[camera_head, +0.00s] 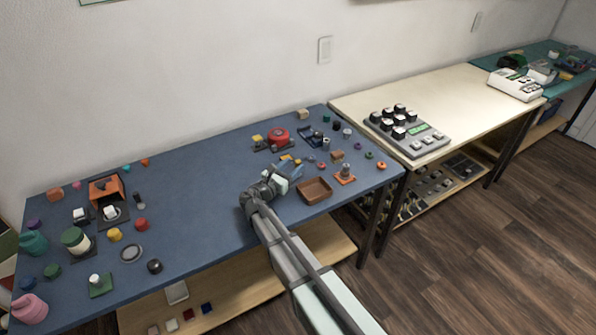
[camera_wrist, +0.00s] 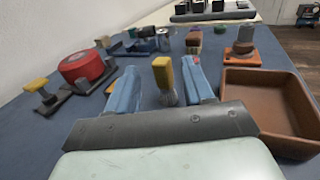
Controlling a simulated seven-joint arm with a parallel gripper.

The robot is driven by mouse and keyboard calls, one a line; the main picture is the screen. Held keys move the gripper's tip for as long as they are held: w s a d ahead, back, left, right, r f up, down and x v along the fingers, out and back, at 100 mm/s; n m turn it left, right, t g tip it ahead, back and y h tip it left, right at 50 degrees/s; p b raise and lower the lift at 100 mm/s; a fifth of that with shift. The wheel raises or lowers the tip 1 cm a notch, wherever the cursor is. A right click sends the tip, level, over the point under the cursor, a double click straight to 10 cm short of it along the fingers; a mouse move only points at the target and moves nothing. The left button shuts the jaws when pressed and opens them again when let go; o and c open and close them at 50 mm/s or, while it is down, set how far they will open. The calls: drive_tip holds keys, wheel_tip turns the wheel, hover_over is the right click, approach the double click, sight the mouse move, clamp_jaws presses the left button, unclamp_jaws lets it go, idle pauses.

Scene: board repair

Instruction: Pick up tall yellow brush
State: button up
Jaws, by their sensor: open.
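A tall brush with a yellow upper part (camera_wrist: 162,71) and a grey lower part stands upright on the blue table in the wrist view. It sits between the two blue fingers of my gripper (camera_wrist: 160,78). The fingers are spread, with a visible gap on each side of the brush. In the head view my gripper (camera_head: 290,170) is low over the right part of the blue table (camera_head: 215,180) and largely hides the brush there.
A brown tray (camera_wrist: 232,107) is close on the gripper's right. An orange base with a grey cylinder (camera_wrist: 243,50) stands behind the tray. A red round object (camera_wrist: 82,66) and a yellow-topped piece (camera_wrist: 35,84) are at left. The table's middle is clear.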

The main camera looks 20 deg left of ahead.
sight(296, 164)
drive_tip(key=shift+x, duration=2.65)
drive_tip(key=shift+s+d, duration=0.1)
clamp_jaws()
